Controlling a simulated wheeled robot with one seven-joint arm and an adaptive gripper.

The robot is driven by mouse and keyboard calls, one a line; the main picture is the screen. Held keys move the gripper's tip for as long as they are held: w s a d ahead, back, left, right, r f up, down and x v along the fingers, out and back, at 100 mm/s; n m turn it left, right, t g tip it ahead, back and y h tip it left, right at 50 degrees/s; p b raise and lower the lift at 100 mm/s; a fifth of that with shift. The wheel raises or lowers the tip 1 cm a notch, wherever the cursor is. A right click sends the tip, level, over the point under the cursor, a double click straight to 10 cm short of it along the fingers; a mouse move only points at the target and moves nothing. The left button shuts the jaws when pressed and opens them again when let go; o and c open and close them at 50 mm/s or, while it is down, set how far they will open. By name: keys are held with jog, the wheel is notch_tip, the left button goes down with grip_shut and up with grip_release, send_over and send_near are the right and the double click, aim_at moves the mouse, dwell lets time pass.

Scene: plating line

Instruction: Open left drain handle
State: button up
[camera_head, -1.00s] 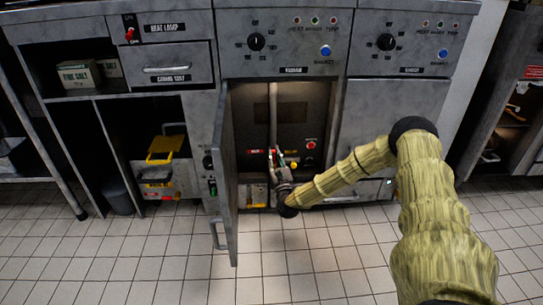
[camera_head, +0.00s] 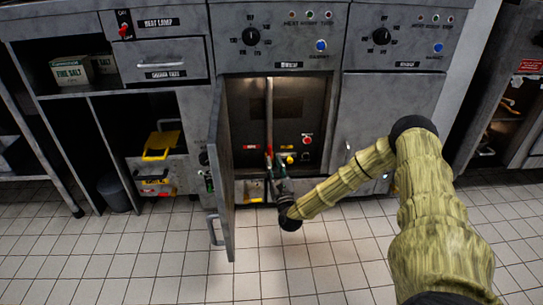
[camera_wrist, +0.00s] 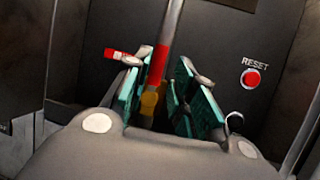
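The fryer cabinet stands open, its door (camera_head: 222,185) swung out to the left. Inside, a vertical pipe (camera_head: 269,105) runs down the middle; the wrist view shows a red band (camera_wrist: 158,62) on it. A small red piece with white marking (camera_wrist: 118,55), label or handle I cannot tell, lies left of the pipe; it also shows in the head view (camera_head: 251,147). My gripper (camera_wrist: 160,88) is open inside the cabinet, its green-padded fingers apart on either side of the pipe's lower part. A yellow-orange part (camera_wrist: 149,102) shows between the fingers, partly hidden by them.
A red reset button (camera_wrist: 252,78) is right of my gripper on the back panel. A yellow knob (camera_head: 290,159) sits lower right of the pipe. The closed neighbouring fryer door (camera_head: 385,115) is to the right. Tiled floor (camera_head: 290,270) in front is clear.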

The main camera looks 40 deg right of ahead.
jog(key=shift+v, duration=2.75)
jog(key=shift+d, duration=0.1)
